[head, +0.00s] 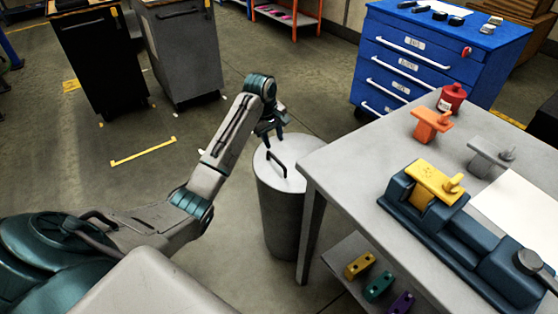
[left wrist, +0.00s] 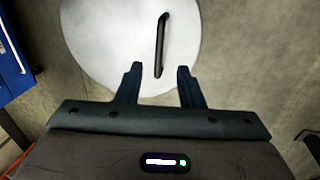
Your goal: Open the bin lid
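The grey round bin (head: 281,205) stands on the floor at the left side of the table, with its pale lid (head: 292,153) on top. A dark bar handle (head: 277,163) stands on the lid. My left gripper (head: 271,139) is above the lid in the head view. In the left wrist view the gripper (left wrist: 160,72) is open, its two fingers apart with nothing between them. The lid (left wrist: 110,45) and its handle (left wrist: 162,43) lie just beyond the fingertips, the handle roughly in line with the gap. My right gripper is in neither view.
A lower shelf (head: 345,250) holds coloured blocks. A blue drawer cabinet (head: 430,55) stands behind. Floor left of the bin is clear.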

